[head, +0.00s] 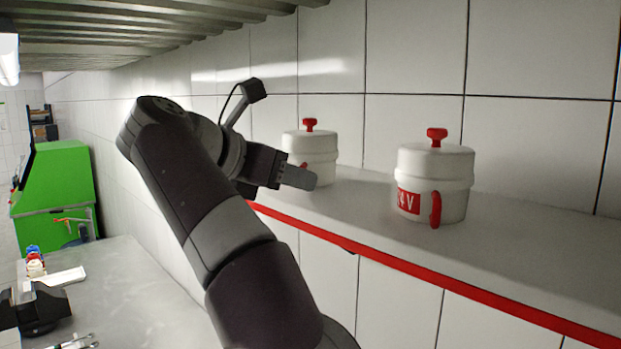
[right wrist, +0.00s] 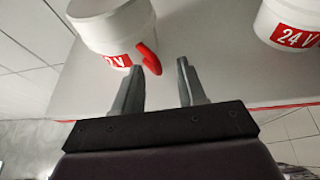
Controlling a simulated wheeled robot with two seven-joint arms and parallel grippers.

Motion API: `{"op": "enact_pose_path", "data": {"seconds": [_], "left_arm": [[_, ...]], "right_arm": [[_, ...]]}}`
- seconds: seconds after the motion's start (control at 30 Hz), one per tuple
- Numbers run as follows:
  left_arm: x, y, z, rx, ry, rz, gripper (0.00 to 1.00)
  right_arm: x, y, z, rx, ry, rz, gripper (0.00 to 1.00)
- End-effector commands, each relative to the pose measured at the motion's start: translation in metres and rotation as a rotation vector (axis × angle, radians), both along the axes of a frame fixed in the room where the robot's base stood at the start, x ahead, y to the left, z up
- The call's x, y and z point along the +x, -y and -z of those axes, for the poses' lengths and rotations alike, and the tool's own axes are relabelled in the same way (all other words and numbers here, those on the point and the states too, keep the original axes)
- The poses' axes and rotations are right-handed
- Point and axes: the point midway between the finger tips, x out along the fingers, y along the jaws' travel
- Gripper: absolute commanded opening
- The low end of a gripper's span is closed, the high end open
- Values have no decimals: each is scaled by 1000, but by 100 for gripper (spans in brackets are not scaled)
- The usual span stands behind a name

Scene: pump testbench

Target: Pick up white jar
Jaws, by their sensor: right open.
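Two white jars with red lid knobs stand upright on a light shelf. The left white jar (head: 314,146) is partly hidden behind my right gripper (head: 298,178) in the head view. In the right wrist view, this jar (right wrist: 100,22) is at the upper left, with its red handle (right wrist: 150,60) just ahead of the fingertips. My right gripper (right wrist: 160,67) is open and empty, its fingers apart. The right white jar (head: 433,170) has a red label and handle; it shows partly in the right wrist view (right wrist: 288,22). My left gripper is not seen.
The shelf (head: 540,250) has a red front edge and is bare around the jars. A tiled wall (head: 415,60) stands close behind it. At the lower left are a grey table (head: 135,300) with small items and a green machine (head: 55,180).

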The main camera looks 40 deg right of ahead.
Motion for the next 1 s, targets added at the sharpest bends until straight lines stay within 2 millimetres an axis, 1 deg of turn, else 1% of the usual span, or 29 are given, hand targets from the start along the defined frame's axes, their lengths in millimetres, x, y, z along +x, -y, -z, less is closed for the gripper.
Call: {"op": "enact_pose_path", "data": {"seconds": [0.03,0.1,0.3,0.33,0.37,0.4,0.43,0.47,1.0], "left_arm": [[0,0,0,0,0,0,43],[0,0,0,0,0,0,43],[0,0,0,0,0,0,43],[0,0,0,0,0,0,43],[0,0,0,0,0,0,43],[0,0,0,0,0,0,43],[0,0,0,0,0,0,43],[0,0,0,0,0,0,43],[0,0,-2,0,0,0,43]], "right_arm": [[1,7,3,0,-3,3,41],[2,11,5,1,-1,1,41],[2,12,6,0,0,-1,41],[2,12,6,0,-1,-1,34],[2,12,6,0,-1,-1,24],[2,12,6,0,-1,0,11],[2,12,6,0,-1,0,2],[2,12,6,0,-1,0,0],[2,12,2,-3,3,0,0]]}}
